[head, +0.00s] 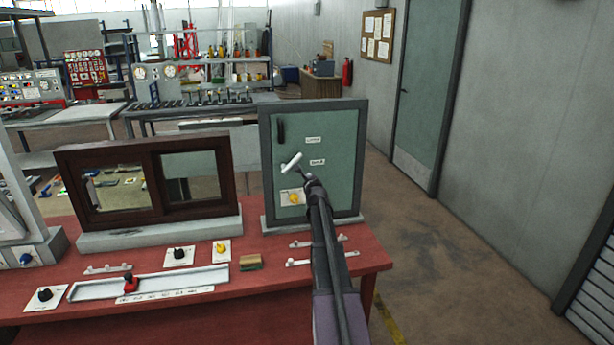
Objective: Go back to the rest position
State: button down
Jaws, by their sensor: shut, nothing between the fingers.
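My gripper (313,184) is at the end of my dark arm, which reaches up from the bottom over the right part of the red table. The gripper is small in the head view and seen from behind; its fingers look closed and empty. It shows in front of the green door of a grey-framed cabinet (345,150). A pale T-shaped piece (291,163) shows just up and left of the gripper. I cannot tell whether the two touch. My arm hides part of the cabinet's lower edge.
The red table (270,275) carries a brown-framed sliding window (148,183), a slider track (160,284) with a red handle, several knobs on white plates and a small sponge-like block (250,262). Open floor (480,260) lies to the right.

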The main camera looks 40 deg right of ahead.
jog(key=shift+a, duration=0.1)
dwell(0.6)
jog(key=s+a+f+n+g+y, duration=0.1)
jog(key=a+f+n+g+y, duration=0.15)
jog(key=a+n, duration=0.6)
jog(key=s+a+f+n+g+y, duration=0.1)
jog(key=s+a+f+n+y, duration=0.2)
jog(key=a, duration=1)
jog(key=a+f+n+g+y, duration=0.1)
jog(key=a+f+n+y, duration=0.3)
jog(key=a, duration=0.7)
jog(key=s+a+f+n+g, duration=0.2)
jog(key=s+a+n+g, duration=0.1)
jog(key=s+a+n, duration=0.3)
jog(key=s+a+f+n+g, duration=0.3)
jog(key=s+a+n, duration=0.3)
jog(key=s, duration=0.5)
jog(key=s+a+f+n+g+h, duration=0.1)
jog(key=s+a+n+g, duration=0.3)
jog(key=s+a, duration=0.5)
jog(key=shift+s+f+n, duration=0.2)
jog(key=shift+f+n, duration=0.5)
jog(key=shift+n, duration=0.55)
jog(key=shift+a, duration=0.1)
